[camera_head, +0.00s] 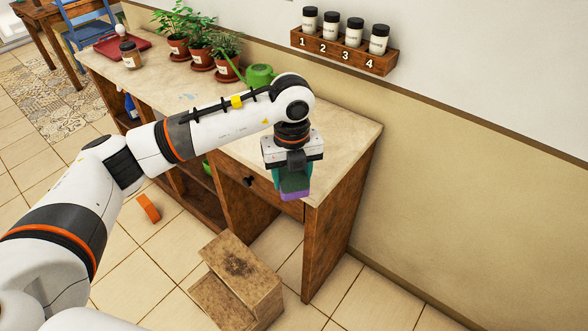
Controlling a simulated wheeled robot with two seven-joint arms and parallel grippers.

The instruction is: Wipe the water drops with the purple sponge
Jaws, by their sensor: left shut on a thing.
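The purple sponge (294,194) shows just below my left gripper (293,177), near the right front edge of the counter (345,137). My left gripper is shut on it and points down. A teal and dark layer shows between the fingers above the purple face. I cannot tell whether the sponge touches the counter or hangs in front of its edge. Small bluish marks that look like water drops (188,97) lie on the counter top, left of the middle, behind my left forearm. My right gripper is not in view.
Several potted plants (199,61), a green watering can (259,76), a jar (130,55) and a red tray (108,44) stand along the counter. A spice rack (345,50) hangs on the wall. A wooden step stool (256,285) and an orange block (148,208) are on the floor.

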